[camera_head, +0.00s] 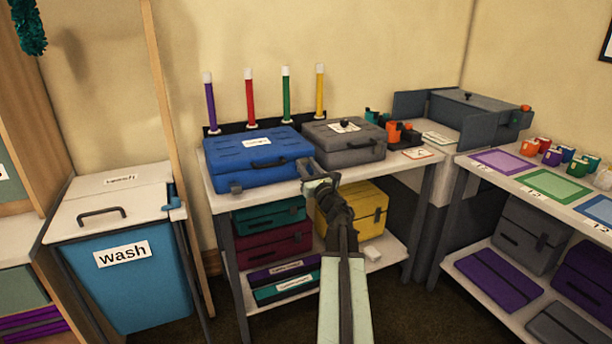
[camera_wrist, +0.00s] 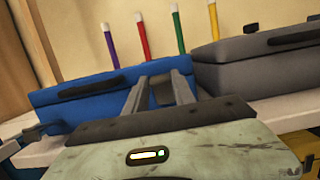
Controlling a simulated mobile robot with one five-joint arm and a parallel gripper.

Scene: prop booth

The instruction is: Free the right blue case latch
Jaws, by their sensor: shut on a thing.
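The blue case (camera_head: 245,172) lies closed on the top of a shelf table, with a white label on its lid. It also shows in the wrist view (camera_wrist: 75,108). Its left latch (camera_head: 236,188) is a dark tab on the front face and shows in the wrist view (camera_wrist: 33,131). My gripper (camera_head: 305,165) is at the right end of the case's front, where the right latch is. In the wrist view my gripper (camera_wrist: 160,82) has its fingers shut on the right latch, which they mostly hide.
A grey case (camera_head: 352,152) stands close to the right of the blue case. Purple, red, green and yellow sticks stand in a dark rack (camera_head: 232,127) behind. A yellow case (camera_head: 372,205) and other cases are on the shelf below. A blue wash bin (camera_head: 150,290) stands at the left.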

